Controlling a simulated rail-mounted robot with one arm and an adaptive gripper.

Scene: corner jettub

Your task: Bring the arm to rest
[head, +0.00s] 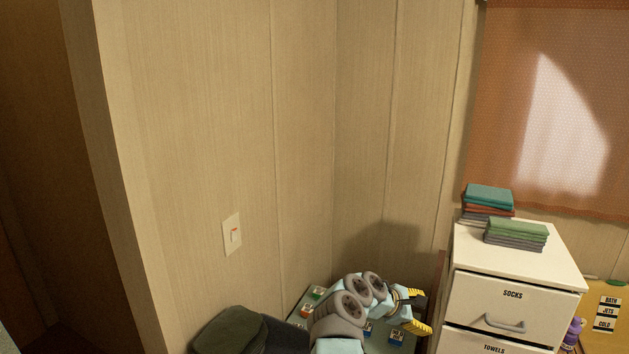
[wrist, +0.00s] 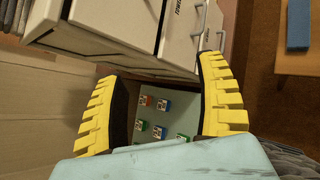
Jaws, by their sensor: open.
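My arm reaches up from the bottom of the head view and bends to the right, low in front of the panelled wall corner. My gripper (head: 421,310) has yellow ridged fingers and points right, near the left side of the white drawer unit. In the wrist view my gripper (wrist: 160,70) is open, its two fingers wide apart with nothing held between them. Beyond and between the fingers lies a pale green surface (wrist: 166,121) with several small red, blue and green labelled blocks. Part of that surface is hidden by my gripper body.
The white drawer unit (head: 474,288), labelled SOCKS and TOWELS, stands close right of my gripper. Folded green cloths (head: 516,231) and a second stack (head: 488,198) lie on it. A dark cushion-like item (head: 229,331) is at lower left. A wall switch (head: 232,235) is above it.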

